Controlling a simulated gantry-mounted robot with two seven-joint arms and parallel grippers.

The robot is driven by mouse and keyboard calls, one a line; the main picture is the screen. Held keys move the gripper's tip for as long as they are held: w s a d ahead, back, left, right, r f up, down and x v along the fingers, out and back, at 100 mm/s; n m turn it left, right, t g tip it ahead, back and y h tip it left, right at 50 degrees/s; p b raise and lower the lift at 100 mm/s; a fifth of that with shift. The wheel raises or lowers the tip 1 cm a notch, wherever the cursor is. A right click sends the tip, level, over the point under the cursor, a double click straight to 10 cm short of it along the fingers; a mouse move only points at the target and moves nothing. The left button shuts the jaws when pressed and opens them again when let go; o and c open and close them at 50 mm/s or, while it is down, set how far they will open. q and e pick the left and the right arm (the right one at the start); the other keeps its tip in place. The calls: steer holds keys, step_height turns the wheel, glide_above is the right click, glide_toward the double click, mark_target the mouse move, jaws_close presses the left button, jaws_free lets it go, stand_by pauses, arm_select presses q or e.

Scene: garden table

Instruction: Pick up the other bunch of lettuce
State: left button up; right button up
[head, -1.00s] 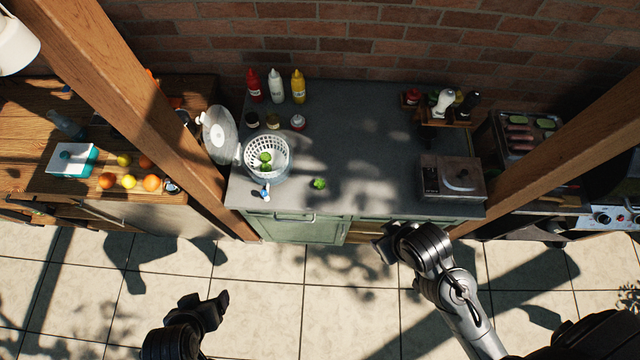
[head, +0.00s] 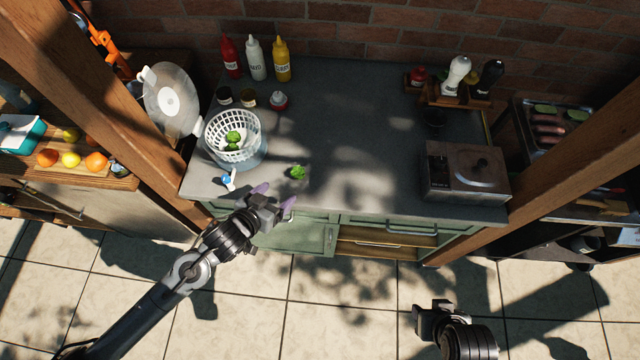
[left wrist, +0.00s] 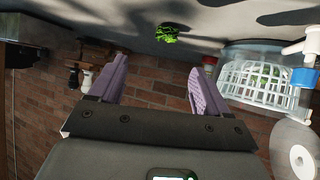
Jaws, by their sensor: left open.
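One green lettuce bunch (head: 297,172) lies on the grey counter, right of the white spinner basket (head: 207,133). It also shows in the left wrist view (left wrist: 168,34), beyond and between the fingertips. Other green lettuce (head: 232,138) lies inside the basket. My left gripper (head: 273,198) is open and empty at the counter's front edge, just short of the loose bunch and slightly left of it. Its purple fingers point toward the counter. My right gripper (head: 436,312) is low over the floor tiles, away from the counter; its fingers are too unclear to judge.
A blue-and-white spinner handle (head: 228,180) stands by the basket's front. The spinner lid (head: 172,101) leans left of it. Sauce bottles (head: 257,60) and small jars stand behind. A metal box (head: 465,172) sits at the right. The counter's middle is clear.

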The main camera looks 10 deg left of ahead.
mark_target(297, 172)
arm_select(q)
steer(key=shift+w+a+f+b, duration=0.25)
steer(key=shift+w+f+b, duration=0.15)
steer(key=shift+w+b, duration=0.1)
steer(key=shift+w+a+f+b, duration=0.2)
steer(key=shift+w+f+b, duration=0.2)
steer(key=shift+w+b, duration=0.1)
steer(key=shift+t, duration=0.3)
steer(key=x, duration=0.4)
steer(key=shift+w+d+r, duration=0.1)
steer(key=shift+w, duration=0.05)
steer(key=shift+b+x, duration=0.4)
steer(key=shift+x, duration=2.75)
steer(key=shift+d, duration=0.15)
arm_select(e)
step_height(297, 172, down, 4)
steer(key=shift+w+f, duration=0.1)
arm_select(q)
steer(key=shift+c, duration=0.2)
steer(key=c, duration=1.1)
arm_select(e)
steer(key=shift+a, duration=0.1)
arm_select(q)
steer(key=shift+o, duration=0.2)
